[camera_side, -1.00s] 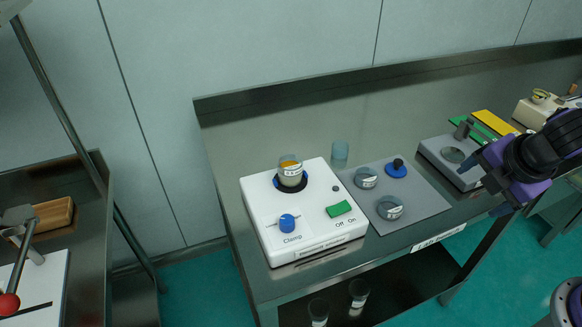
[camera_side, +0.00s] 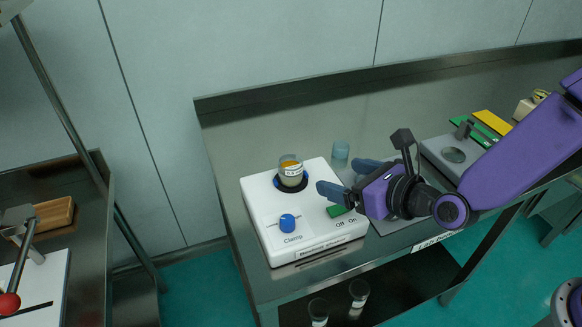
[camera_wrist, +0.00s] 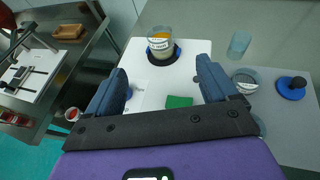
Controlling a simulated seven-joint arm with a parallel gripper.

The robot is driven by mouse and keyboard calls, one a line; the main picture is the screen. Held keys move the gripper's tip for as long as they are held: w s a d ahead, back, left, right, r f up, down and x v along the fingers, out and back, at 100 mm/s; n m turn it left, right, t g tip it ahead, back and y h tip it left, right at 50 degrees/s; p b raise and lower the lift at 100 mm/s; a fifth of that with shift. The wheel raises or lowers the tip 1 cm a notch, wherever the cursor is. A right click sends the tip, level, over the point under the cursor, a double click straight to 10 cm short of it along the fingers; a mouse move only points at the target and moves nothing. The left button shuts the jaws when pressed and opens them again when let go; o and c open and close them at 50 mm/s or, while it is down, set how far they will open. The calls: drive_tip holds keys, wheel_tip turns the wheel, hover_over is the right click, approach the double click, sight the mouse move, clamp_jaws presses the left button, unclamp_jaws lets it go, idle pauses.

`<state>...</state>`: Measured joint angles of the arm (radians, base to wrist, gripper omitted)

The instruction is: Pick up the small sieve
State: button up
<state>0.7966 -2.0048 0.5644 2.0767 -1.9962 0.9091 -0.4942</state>
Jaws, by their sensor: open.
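A small round clear sieve cup (camera_side: 290,172) with a white label and orange-yellow contents stands upright on the blue-and-black seat of the white vibrating machine (camera_side: 258,205). It also shows in the wrist view (camera_wrist: 160,43), beyond and between my fingertips. Another low, clear ring-shaped sieve (camera_wrist: 245,79) rests on the grey mat (camera_wrist: 290,135), right of my right finger. A further round piece (camera_wrist: 260,124) is partly hidden behind that finger. My gripper (camera_side: 342,177) is open and empty, above the machine's right side, with its fingers pointing toward the seated cup but apart from it.
The machine carries a blue clamp knob (camera_side: 287,222) and a green switch (camera_wrist: 179,102). A blue lid with a black knob (camera_wrist: 292,86) lies on the mat. A bluish cup (camera_side: 340,150) stands behind. A grey device (camera_side: 447,158) sits right.

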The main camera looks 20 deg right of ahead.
approach(283, 161)
drive_tip(key=shift+w+f, duration=0.25)
drive_tip(key=shift+w, duration=0.6)
drive_tip(key=shift+x, duration=2.95)
drive_tip(key=shift+s+a+f, duration=0.15)
drive_tip(key=shift+f, duration=0.05)
drive_tip(key=c, duration=1.1)
